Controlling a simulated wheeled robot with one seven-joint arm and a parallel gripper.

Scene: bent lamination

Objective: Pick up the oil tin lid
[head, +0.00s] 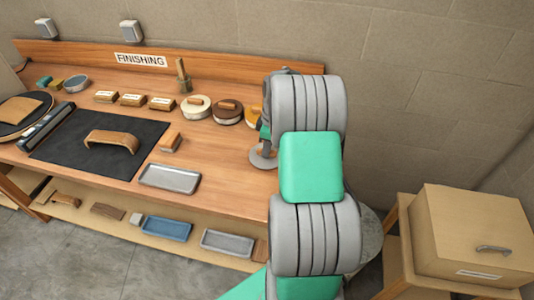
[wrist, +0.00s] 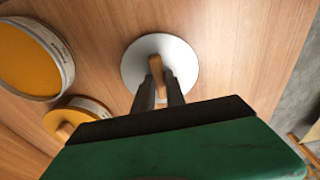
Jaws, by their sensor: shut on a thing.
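The oil tin lid, by its place in my gripper, is a pale grey disc (wrist: 134,66) with an upright wooden handle. In the wrist view my gripper (wrist: 159,76) is shut on that handle, one finger on each side. In the head view the lid (head: 258,162) shows as a grey disc at the bench's right part, partly hidden by my arm. My gripper (head: 265,141) is above it, mostly covered there. I cannot tell whether the lid touches the bench. A round tin (wrist: 25,62) with a yellow-orange inside stands at left in the wrist view; its label is unreadable.
A yellow piece with a wooden knob (wrist: 88,104) lies near the tin. A grey tray (head: 170,179) and a black mat (head: 62,150) lie farther left. Bare bench surrounds the lid.

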